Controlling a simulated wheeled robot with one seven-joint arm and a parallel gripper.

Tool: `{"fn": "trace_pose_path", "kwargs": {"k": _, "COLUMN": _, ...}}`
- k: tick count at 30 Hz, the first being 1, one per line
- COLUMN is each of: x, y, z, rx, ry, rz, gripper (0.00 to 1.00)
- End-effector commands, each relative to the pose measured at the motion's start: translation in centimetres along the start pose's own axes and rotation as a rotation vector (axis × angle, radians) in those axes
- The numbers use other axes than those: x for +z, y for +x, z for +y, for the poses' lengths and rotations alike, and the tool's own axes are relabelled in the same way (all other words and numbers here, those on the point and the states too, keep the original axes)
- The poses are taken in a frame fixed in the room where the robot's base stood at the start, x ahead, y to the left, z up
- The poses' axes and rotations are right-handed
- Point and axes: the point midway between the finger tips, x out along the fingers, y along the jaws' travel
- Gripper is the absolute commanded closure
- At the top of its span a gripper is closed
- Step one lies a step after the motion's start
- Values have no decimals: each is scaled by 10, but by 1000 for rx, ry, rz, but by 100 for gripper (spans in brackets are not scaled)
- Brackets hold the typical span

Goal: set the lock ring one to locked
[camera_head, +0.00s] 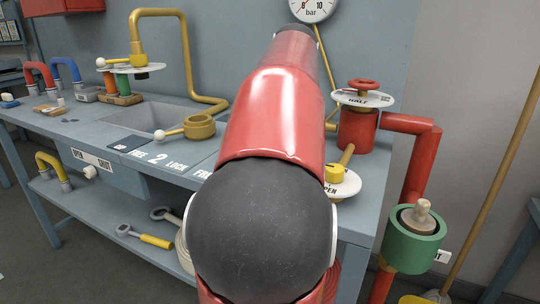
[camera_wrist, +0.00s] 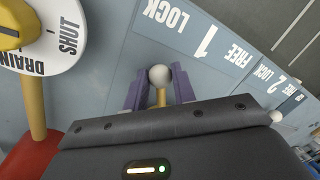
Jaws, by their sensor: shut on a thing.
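In the wrist view, my gripper (camera_wrist: 157,90) has its two purple-grey fingers on either side of a yellow lever with a white ball end (camera_wrist: 160,75), and is shut on it. This is the handle by the label "1" (camera_wrist: 205,40). The lever points up the picture, with the word LOCK (camera_wrist: 165,16) ahead of the ball and FREE (camera_wrist: 239,56) off to the right. The body of lock ring one is hidden under my gripper's housing. In the head view my arm hides ring one and my gripper; only part of its FREE label (camera_head: 203,173) shows.
Lock ring two (camera_head: 200,126) stands left on the bench, its white ball pointing left. A drain dial (camera_wrist: 40,35) on a yellow stem is close left in the wrist view. A red valve (camera_head: 358,128) with a HALF disc and a green cup (camera_head: 414,245) are on the right.

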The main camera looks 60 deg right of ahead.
Motion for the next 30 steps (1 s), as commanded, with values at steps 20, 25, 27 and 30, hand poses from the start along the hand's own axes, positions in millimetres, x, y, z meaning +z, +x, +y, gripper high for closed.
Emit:
{"fn": "trace_pose_path", "kwargs": {"k": 20, "x": 0, "y": 0, "z": 1, "rx": 2, "ry": -7, "rz": 0, "gripper": 52}}
{"fn": "trace_pose_path", "kwargs": {"k": 25, "x": 0, "y": 0, "z": 1, "rx": 1, "ry": -8, "rz": -1, "gripper": 52}}
{"fn": "trace_pose_path", "kwargs": {"k": 27, "x": 0, "y": 0, "z": 1, "rx": 1, "ry": -8, "rz": -1, "gripper": 52}}
{"fn": "trace_pose_path", "kwargs": {"k": 30, "x": 0, "y": 0, "z": 1, "rx": 1, "ry": -8, "rz": -1, "gripper": 52}}
